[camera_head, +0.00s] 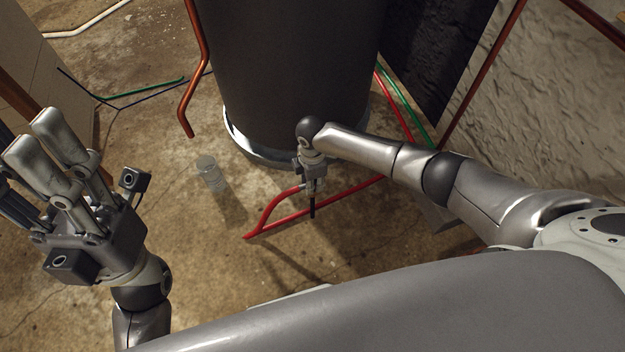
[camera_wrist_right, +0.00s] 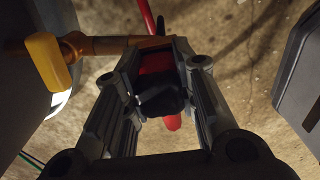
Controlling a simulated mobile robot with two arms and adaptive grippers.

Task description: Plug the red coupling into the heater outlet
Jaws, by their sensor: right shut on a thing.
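My right gripper (camera_head: 313,190) is low beside the dark cylindrical heater (camera_head: 295,70). In the right wrist view the right gripper (camera_wrist_right: 160,85) is shut on the red coupling (camera_wrist_right: 155,62), which is partly covered by a black part between the fingers. A copper outlet pipe (camera_wrist_right: 105,46) with a yellow handle (camera_wrist_right: 48,60) comes in from the left and reaches the coupling's upper edge. I cannot tell whether the two are joined or only overlap in view. A red hose (camera_head: 268,211) runs near the right gripper. My left gripper (camera_head: 36,136) is open and empty, away from the heater.
A clear glass jar (camera_head: 209,172) stands on the concrete floor left of the right gripper. A bent copper pipe (camera_head: 187,105) hangs at the heater's left side. Green hose (camera_head: 403,108) lies to the right, near a rough wall (camera_head: 535,110). The floor at lower centre is fairly open.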

